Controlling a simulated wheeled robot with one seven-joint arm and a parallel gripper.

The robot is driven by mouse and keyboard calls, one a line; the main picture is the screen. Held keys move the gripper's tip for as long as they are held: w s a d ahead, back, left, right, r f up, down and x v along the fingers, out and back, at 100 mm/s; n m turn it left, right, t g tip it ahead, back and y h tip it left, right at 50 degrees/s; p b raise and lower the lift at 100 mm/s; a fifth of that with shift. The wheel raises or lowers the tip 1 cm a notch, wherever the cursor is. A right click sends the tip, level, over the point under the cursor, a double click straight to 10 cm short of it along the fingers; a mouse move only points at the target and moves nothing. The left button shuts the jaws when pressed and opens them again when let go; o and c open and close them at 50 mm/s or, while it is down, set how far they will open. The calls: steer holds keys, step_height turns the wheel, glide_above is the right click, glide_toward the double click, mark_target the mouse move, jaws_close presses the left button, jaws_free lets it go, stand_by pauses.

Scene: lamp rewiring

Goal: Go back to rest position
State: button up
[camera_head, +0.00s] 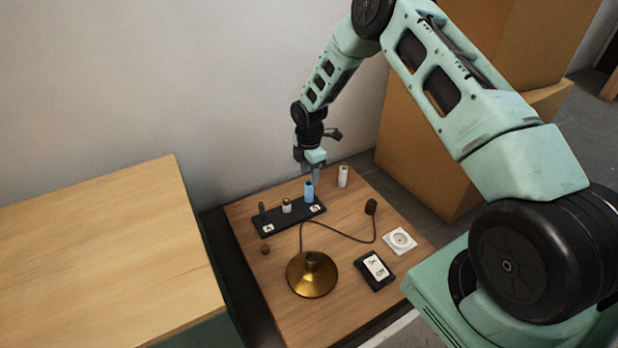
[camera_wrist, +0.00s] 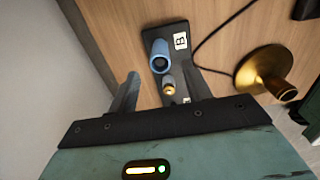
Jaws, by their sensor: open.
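My gripper (camera_head: 313,172) hangs fingers-down above the far end of a black holder strip (camera_head: 277,221) on the small wooden table. It is open. In the wrist view my gripper's fingers (camera_wrist: 162,76) stand apart, with a blue tube (camera_wrist: 159,52) appearing between and beyond their tips; I cannot tell the exact gap. In the head view the blue tube (camera_head: 308,194) stands upright in the strip beside label B. A small white-and-brass piece (camera_head: 286,206) stands next to it, and a dark peg (camera_head: 262,210) is near label A.
The table (camera_head: 335,312) also carries a brass lamp base (camera_head: 312,274) with its cable and plug (camera_head: 371,206), a white socket (camera_head: 400,240), a black switch box (camera_head: 375,270) and a white cylinder (camera_head: 343,176). A wall (camera_head: 180,80) is behind; cardboard boxes (camera_head: 420,150) stand right.

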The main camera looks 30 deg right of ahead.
step_height(320, 180, up, 9)
steer(key=p, duration=0.4)
steer(key=s+a+r+m+p, duration=0.2)
steer(key=s+a+r, duration=0.4)
steer(key=a+r, duration=0.35)
steer(key=s+a+r+m+p, duration=0.2)
steer(key=s+a+r, duration=0.5)
steer(key=r, duration=0.4)
steer(key=s+a+r+m+p, duration=0.2)
steer(key=s+r, duration=0.2)
steer(key=s, duration=0.4)
steer(key=s+a+r+m+p, duration=0.15)
steer(key=s+r, duration=0.25)
steer(key=s, duration=0.5)
steer(key=s+a+r+m+p, duration=0.1)
steer(key=s+a+r+m, duration=0.2)
steer(key=s, duration=0.5)
step_height(320, 180, up, 39)
steer(key=d+p, duration=0.1)
steer(key=p, duration=3.7)
steer(key=shift+s+y, duration=0.2)
steer(key=shift+y, duration=0.1)
